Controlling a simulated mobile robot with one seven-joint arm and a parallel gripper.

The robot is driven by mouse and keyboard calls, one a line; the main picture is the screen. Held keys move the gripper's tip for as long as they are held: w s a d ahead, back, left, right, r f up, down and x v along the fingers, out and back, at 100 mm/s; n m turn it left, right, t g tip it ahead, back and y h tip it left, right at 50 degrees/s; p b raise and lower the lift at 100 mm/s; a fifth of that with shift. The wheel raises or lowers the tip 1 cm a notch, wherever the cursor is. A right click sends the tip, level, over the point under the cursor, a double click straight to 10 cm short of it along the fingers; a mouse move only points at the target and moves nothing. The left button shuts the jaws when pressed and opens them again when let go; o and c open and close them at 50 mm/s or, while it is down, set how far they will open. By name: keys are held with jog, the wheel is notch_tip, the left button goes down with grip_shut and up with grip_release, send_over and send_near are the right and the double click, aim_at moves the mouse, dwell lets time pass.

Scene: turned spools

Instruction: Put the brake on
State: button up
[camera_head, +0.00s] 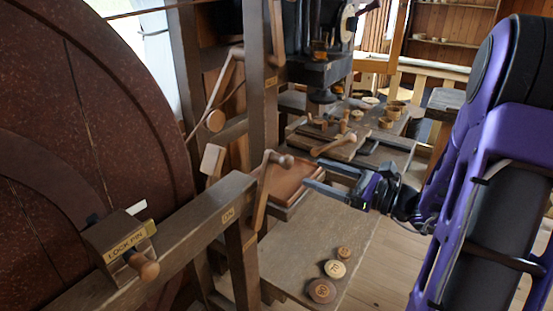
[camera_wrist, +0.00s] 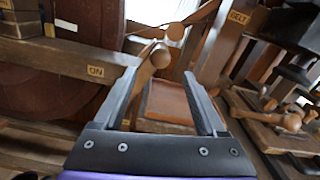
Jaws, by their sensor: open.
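A wooden lever (camera_head: 262,195) with a round knob (camera_head: 285,160) stands by the beam end, beside a plate reading "ON" (camera_head: 228,215). No label reading "brake" can be made out. My gripper (camera_head: 309,172) is open and empty, just right of this knob, with a small gap in the head view. In the wrist view the knob (camera_wrist: 160,55) appears between the open fingertips (camera_wrist: 160,70), seemingly just beyond them. The "ON" plate (camera_wrist: 95,71) lies left of the fingers.
A second lever with a knob (camera_head: 215,120) stands farther back; a "BELT" plate (camera_wrist: 238,17) is on a post. A "LOCK PIN" box (camera_head: 120,245) sits at left. A reddish tray (camera_head: 295,180), bench with loose discs (camera_head: 335,269) and a cluttered workbench (camera_head: 400,150) are around my gripper.

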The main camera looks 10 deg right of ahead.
aim_at(279, 160)
jog(key=x, duration=1.1)
jog(key=shift+w+a, duration=0.2)
jog(key=shift+w, duration=0.1)
jog(key=shift+c, duration=0.3)
grip_shut()
jog(key=shift+d+f, duration=0.1)
dwell(0.5)
